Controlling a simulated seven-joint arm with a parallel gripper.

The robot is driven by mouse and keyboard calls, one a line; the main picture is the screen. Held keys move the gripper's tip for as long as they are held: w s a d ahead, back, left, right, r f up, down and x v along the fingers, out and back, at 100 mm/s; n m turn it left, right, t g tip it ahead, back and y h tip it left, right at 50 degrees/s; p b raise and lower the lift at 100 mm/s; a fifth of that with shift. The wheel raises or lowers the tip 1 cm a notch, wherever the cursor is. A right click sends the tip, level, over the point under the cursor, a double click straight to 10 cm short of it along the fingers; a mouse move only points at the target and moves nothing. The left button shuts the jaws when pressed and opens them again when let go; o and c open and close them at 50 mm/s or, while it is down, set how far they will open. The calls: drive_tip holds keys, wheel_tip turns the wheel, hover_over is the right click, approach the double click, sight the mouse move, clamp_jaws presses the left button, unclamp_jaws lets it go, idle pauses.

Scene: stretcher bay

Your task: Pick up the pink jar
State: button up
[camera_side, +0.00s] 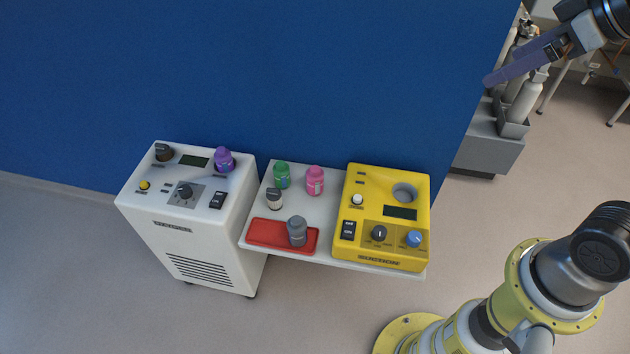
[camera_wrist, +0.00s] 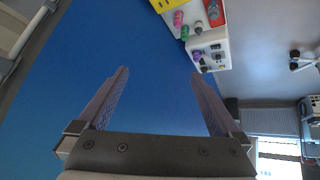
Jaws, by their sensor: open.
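The pink jar (camera_side: 315,181) stands upright on the white shelf (camera_side: 317,214), right of a green jar (camera_side: 282,176) and left of the yellow suction unit. It also shows small near the top of the wrist view (camera_wrist: 178,19), beside the green jar (camera_wrist: 184,33). My gripper (camera_side: 488,82) is at the upper right of the side view, high and well away from the jar. In the wrist view its two fingers (camera_wrist: 160,82) are apart with nothing between them.
A white-and-black jar (camera_side: 274,199) and a grey jar (camera_side: 297,231) on a red tray (camera_side: 262,234) stand in front. The yellow suction unit (camera_side: 352,257) is at right. A white machine (camera_side: 205,236) at left carries a purple jar (camera_side: 224,160). A blue wall (camera_side: 250,70) rises behind.

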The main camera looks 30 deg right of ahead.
drive_tip(key=w+a+r+n, duration=0.1)
drive_tip(key=w+r, duration=0.1)
drive_tip(key=w, duration=0.9)
drive_tip(key=n+g, duration=0.4)
drive_tip(key=g, duration=0.2)
hover_over(313, 169)
drive_tip(key=shift+y, duration=0.3)
drive_tip(key=f, duration=4.4)
drive_tip(key=shift+s+d, duration=0.4)
drive_tip(key=f, duration=0.6)
drive_tip(key=shift+w+a+f, duration=0.25)
drive_tip(key=shift+w+f, duration=0.1)
drive_tip(key=shift+f, duration=0.05)
drive_tip(key=shift+w+f, duration=0.1)
drive_tip(key=shift+f, duration=2.95)
